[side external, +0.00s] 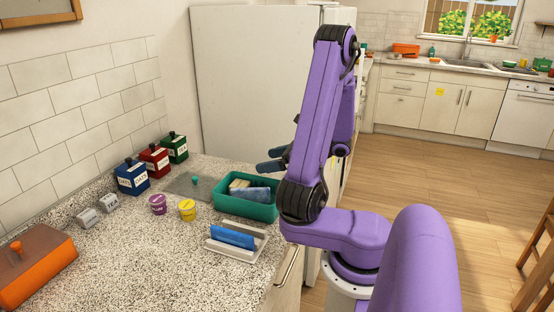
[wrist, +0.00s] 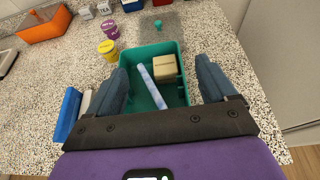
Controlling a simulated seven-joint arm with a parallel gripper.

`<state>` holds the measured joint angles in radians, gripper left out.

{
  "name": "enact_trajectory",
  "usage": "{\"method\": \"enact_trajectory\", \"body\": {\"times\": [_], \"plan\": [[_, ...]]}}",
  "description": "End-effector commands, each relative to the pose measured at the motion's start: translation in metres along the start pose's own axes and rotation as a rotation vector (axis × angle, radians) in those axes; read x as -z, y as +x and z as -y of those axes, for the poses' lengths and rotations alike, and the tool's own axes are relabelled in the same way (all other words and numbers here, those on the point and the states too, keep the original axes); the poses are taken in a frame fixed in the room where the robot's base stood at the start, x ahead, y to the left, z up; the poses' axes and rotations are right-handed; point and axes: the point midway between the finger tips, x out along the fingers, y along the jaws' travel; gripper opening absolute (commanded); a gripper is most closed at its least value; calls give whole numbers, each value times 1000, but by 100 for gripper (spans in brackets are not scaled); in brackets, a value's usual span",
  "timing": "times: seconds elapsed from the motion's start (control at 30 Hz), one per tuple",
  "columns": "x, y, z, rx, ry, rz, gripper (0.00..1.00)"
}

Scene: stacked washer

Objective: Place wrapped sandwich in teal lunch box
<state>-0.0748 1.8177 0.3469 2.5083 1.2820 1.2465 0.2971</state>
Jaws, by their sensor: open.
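The teal lunch box (side external: 247,208) stands open on the speckled counter; it also shows in the wrist view (wrist: 176,103). Inside it lies a tan block (wrist: 164,68), which looks like the wrapped sandwich, at the far right. A pale blue, flat item (wrist: 152,88) lies in the box beside the block, on its left. My gripper (wrist: 161,68) is open and empty, its two dark blue fingers spread wide above the box. In the side view my gripper (side external: 271,160) is raised over the box, apart from its contents and partly hidden by my arm.
A white holder (side external: 237,250) with a blue slab (side external: 233,236) stands in front of the box. Yellow (side external: 187,210) and purple (side external: 157,204) tubs stand left of it. Canisters (side external: 132,178) line the wall, and an orange box (side external: 35,265) sits at the left. A grey board (side external: 190,187) lies behind.

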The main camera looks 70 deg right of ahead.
Motion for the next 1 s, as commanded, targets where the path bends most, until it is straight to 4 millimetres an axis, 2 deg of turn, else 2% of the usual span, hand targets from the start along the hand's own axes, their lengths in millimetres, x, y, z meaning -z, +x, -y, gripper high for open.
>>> {"method": "enact_trajectory", "body": {"times": [0.2,0.37,0.7,1.0], "plan": [[0,-15,-1,-4,-2,-1,85],[-5,-4,-11,-88,-59,-21,85],[-19,38,-69,-503,-379,-104,85],[-19,49,-123,-867,-701,-142,85]]}}
